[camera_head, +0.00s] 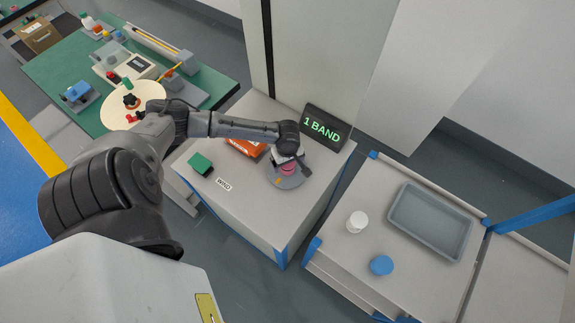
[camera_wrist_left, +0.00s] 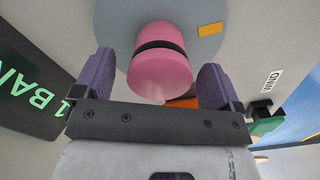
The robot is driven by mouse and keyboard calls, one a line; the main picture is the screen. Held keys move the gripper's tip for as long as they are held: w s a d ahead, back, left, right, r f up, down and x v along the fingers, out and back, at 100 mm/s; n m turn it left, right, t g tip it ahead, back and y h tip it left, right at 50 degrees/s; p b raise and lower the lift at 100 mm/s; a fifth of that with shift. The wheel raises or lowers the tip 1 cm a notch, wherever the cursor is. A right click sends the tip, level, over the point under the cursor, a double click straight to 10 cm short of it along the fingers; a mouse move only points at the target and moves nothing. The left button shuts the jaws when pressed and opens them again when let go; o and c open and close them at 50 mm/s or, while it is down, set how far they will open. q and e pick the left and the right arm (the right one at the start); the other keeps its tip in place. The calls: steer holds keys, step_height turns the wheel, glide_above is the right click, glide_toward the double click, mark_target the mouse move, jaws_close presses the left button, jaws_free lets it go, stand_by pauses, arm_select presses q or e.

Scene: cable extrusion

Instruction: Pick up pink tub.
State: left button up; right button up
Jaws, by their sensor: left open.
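The pink tub (camera_head: 288,169) stands on a round grey disc (camera_head: 289,183) on the grey cabinet. In the left wrist view the pink tub (camera_wrist_left: 160,72) has a black band around it and lies between the fingers. My left gripper (camera_head: 293,160) is over the tub and partly hides it. In the left wrist view its two purple fingers (camera_wrist_left: 157,80) are open, one on each side of the tub, with gaps visible. My right gripper is not in view.
A sign reading "1 BAND" (camera_head: 324,128) stands behind the tub. An orange box (camera_head: 245,147), a green block (camera_head: 200,164) and a "WIND" label (camera_head: 223,184) are to the left. A side table at right holds a grey tray (camera_head: 402,232), a white tub (camera_head: 357,221) and a blue lid (camera_head: 381,265).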

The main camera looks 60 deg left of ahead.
arm_select(q)
steer(key=shift+f, duration=0.9)
steer(key=shift+c, duration=0.4)
steer(key=c, duration=1)
steer(key=shift+o, duration=0.2)
steer(key=shift+r, duration=0.15)
